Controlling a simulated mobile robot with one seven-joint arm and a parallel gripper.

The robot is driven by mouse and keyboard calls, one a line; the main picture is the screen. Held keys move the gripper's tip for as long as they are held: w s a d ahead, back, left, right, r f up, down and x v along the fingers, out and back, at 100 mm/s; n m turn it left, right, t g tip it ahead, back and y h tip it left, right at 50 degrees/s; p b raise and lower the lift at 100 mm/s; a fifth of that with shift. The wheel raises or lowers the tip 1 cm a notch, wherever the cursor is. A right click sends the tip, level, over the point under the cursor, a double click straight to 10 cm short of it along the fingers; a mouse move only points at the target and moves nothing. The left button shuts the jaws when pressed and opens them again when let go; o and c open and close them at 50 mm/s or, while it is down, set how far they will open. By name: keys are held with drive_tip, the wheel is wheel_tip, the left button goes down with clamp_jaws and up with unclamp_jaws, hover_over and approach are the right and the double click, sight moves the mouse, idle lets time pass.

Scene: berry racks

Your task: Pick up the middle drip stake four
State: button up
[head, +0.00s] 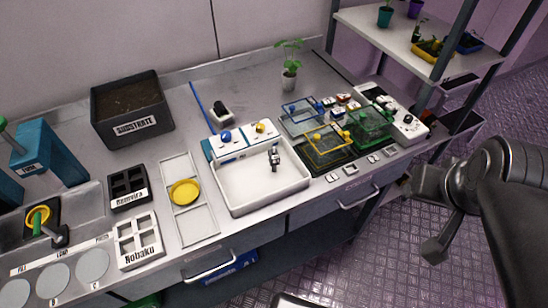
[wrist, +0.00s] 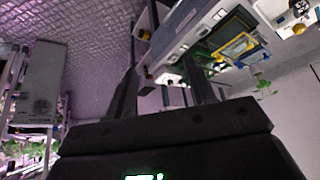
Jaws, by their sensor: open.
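I cannot make out any drip stake for certain in either view. Small items lie among the coloured frames at the right end of the bench, too small to tell apart. My gripper (head: 422,215) hangs in the air at the right, in front of the bench and clear of it. In the wrist view its two dark fingers (wrist: 163,90) stand apart with nothing between them. The bench shows tilted beyond them there.
A white basin (head: 265,188) with a tap stands mid-bench. Beside it are blue, yellow (head: 328,146) and green (head: 370,124) frames. A substrate box (head: 132,108), seedling trays (head: 138,240) and a yellow dish (head: 184,192) lie left. A shelf rack (head: 400,38) stands behind right.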

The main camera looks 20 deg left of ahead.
drive_tip(key=n+y, duration=0.4)
drive_tip(key=n, duration=0.3)
hover_over(273, 159)
drive_tip(key=s+d, duration=0.2)
drive_tip(key=d, duration=0.1)
wheel_tip(273, 159, down, 10)
drive_tip(key=shift+s+x, duration=0.15)
drive_tip(key=shift+x, duration=2.65)
drive_tip(key=shift+s+x, duration=0.15)
drive_tip(key=shift+x, duration=2.6)
drive_tip(key=shift+a+f, duration=0.1)
drive_tip(key=shift+a, duration=0.05)
drive_tip(key=c, duration=1.1)
